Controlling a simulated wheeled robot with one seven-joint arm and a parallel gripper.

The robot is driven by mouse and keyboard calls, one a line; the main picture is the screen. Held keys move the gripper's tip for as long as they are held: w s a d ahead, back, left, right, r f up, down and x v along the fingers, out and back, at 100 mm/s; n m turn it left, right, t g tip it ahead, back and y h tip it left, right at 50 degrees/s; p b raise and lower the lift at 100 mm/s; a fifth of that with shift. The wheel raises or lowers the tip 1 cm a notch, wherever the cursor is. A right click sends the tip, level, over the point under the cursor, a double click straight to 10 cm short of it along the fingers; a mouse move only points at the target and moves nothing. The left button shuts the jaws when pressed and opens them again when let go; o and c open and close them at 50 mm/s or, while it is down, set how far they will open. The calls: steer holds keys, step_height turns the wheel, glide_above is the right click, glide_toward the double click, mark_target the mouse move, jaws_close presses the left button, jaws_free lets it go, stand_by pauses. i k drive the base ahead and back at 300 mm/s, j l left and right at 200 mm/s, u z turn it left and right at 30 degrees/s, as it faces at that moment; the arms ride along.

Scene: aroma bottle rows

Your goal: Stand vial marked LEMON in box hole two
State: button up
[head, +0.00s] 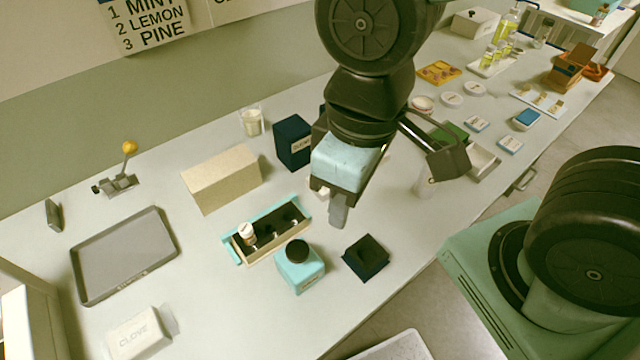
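The box (291,247) is a long wooden and teal case with a dark insert, in the middle of the table. A small white-capped vial (247,234) stands upright at its left end; its label is too small to read. The other holes, toward the right, look dark with small pale spots. No vial is readable as LEMON. A wall sign (150,22) lists 1 MINT, 2 LEMON, 3 PINE. My gripper (385,198) is above the table, right of the box, with its fingers spread wide. I see nothing held between them; the arm hides part of the table.
A teal black-lidded jar (300,270) and dark block (366,258) stand before the box. A tan block (222,178) and dark CLOVE box (293,142) stand behind. A grey tray (124,255) and white CLOVE package (139,333) lie left. Bottles and dishes crowd the right.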

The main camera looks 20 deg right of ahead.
mark_target(279, 227)
steer(key=l+u, duration=0.15)
steer(key=u, duration=1.2)
steer(key=k+l+u, duration=0.2)
steer(key=k+l, duration=0.15)
steer(key=l, duration=0.1)
